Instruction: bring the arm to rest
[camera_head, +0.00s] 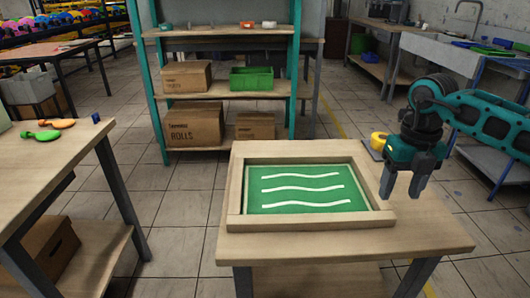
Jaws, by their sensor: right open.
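My right gripper (402,188) comes in from the right on a teal and dark grey arm. It points down near the right edge of the wooden table (420,240), with its two fingers apart and nothing between them. To its left on that table lies a wooden frame (305,220) around a green panel with three wavy white lines (305,190). The gripper is beside the frame and does not appear to touch it. My left gripper is not in view.
A yellow round thing (378,140) is just behind my right gripper. A teal shelf (225,92) with cardboard boxes (195,125) and a green crate (251,78) stands behind. Another table (60,165) at left holds green and orange items. A sink (440,55) is at back right.

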